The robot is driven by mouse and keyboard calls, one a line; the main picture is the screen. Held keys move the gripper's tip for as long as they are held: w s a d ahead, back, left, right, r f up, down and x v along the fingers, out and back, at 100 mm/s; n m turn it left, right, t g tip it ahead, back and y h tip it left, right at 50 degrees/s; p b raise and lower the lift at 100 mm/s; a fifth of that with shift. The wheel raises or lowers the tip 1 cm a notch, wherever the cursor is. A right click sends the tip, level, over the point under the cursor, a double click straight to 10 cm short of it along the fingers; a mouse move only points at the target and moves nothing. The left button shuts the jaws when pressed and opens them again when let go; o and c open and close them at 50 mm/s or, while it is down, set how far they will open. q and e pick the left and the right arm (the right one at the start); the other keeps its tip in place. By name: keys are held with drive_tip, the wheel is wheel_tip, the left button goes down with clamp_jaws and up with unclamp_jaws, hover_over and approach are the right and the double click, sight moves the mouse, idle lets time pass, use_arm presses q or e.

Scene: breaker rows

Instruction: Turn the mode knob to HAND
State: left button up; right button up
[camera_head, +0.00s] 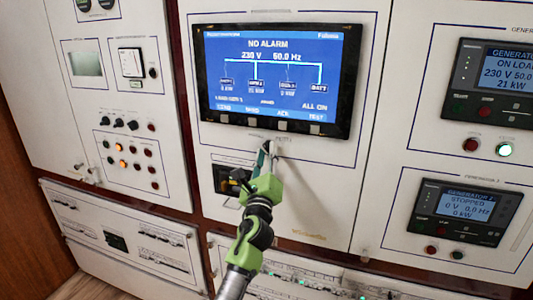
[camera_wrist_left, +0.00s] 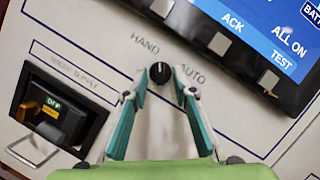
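The mode knob (camera_wrist_left: 160,73) is small, round and black, set on the white panel (camera_wrist_left: 85,25) between the printed words HAND and AUTO. Its white mark points up in the left wrist view, near the right end of the word HAND. My left gripper (camera_wrist_left: 161,82) is open, with one finger on each side of the knob and narrow gaps visible; I cannot tell if either tip touches. In the head view, the left gripper (camera_head: 269,147) is at the panel just below the large screen and hides the knob. My right gripper is not in view.
The large screen (camera_head: 280,75) with its lower button row is just above the gripper. A recessed shore supply breaker (camera_wrist_left: 58,110) with a wire handle is at left. Generator displays (camera_head: 466,214) and lit buttons are at right. The panel right of the gripper is bare.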

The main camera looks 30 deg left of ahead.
use_arm(q)
drive_tip(key=v, duration=1.1)
drive_tip(key=shift+s, duration=0.35)
drive_tip(key=shift+r, duration=0.1)
drive_tip(key=d+f+n+g+h+b, duration=0.1)
drive_tip(key=d+f+n+g+h, duration=0.25)
drive_tip(key=f, duration=1.55)
drive_tip(key=d+f+n+g+h+b, duration=0.2)
drive_tip(key=d+f+h, duration=0.15)
drive_tip(key=f, duration=1.45)
drive_tip(key=s+d+f+n+g, duration=0.25)
drive_tip(key=s+f, duration=0.25)
drive_tip(key=f, duration=0.7)
drive_tip(key=s+d+f+n+g+h+b, duration=0.1)
drive_tip(key=s+d+f+n+g, duration=0.15)
drive_tip(key=s+f, duration=0.9)
drive_tip(key=s+d+f+n+g+h+b, duration=0.1)
drive_tip(key=s+d+f+n+g+b, duration=0.2)
drive_tip(key=s+f, duration=0.85)
drive_tip(key=s+f+n+g, duration=0.2)
drive_tip(key=s+f+n, duration=0.1)
drive_tip(key=s, duration=0.8)
drive_tip(key=s+a+f+n+g, duration=0.1)
drive_tip(key=s+f+n, duration=0.3)
drive_tip(key=s, duration=0.7)
wheel_tip(320, 180, down, 2)
drive_tip(key=shift+s+f+g+h, duration=0.2)
drive_tip(key=shift+s+g+h, duration=0.2)
drive_tip(key=shift+g, duration=0.45)
